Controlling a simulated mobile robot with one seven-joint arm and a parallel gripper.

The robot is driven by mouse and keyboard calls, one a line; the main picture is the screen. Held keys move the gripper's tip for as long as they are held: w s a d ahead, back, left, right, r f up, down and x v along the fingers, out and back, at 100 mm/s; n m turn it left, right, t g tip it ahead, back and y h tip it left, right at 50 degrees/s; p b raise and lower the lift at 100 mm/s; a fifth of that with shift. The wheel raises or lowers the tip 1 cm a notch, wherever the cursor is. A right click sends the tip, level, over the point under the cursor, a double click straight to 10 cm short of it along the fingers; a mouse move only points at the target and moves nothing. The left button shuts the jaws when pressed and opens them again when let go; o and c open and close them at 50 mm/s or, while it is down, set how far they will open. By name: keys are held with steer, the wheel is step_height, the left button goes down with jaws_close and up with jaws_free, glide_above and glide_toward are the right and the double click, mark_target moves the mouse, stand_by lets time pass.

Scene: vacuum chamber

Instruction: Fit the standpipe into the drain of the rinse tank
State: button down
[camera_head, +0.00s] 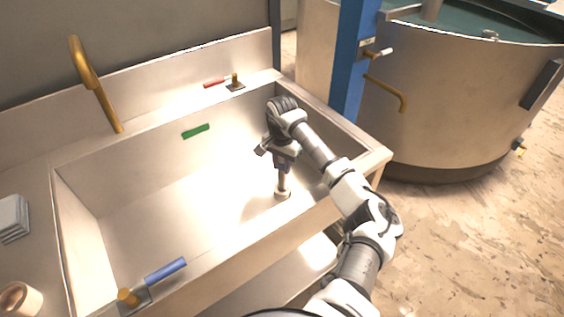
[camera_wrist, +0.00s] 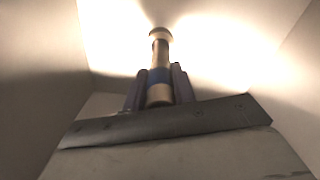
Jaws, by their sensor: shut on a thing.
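The standpipe (camera_head: 283,184) is a slim metal tube held roughly upright inside the rinse tank (camera_head: 160,215), toward its right end. Its lower end meets a pale round piece (camera_head: 282,194) at the tank floor; I cannot tell whether it is seated in the drain or only touching. My gripper (camera_head: 284,165) is shut on the upper part of the standpipe. In the wrist view the standpipe (camera_wrist: 160,60) runs away from between the fingers (camera_wrist: 157,88), with a blue band by the fingertips and a wider ring at its far end. The drain opening is hidden.
A brass faucet (camera_head: 95,85) stands at the back rim. A red-handled valve (camera_head: 233,83) and a blue-handled valve (camera_head: 150,280) sit on the rims. A green strip (camera_head: 195,131) is on the back wall. A blue post (camera_head: 354,65) and large round vat (camera_head: 460,100) stand right.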

steer(key=shift+f, duration=0.1)
steer(key=c, duration=1.1)
jaws_free()
steer(key=shift+c, duration=0.2)
steer(key=shift+r, duration=0.3)
steer(key=shift+r+b, duration=0.3)
step_height(320, 180, up, 11)
steer(key=b, duration=0.3)
steer(key=shift+r, duration=0.1)
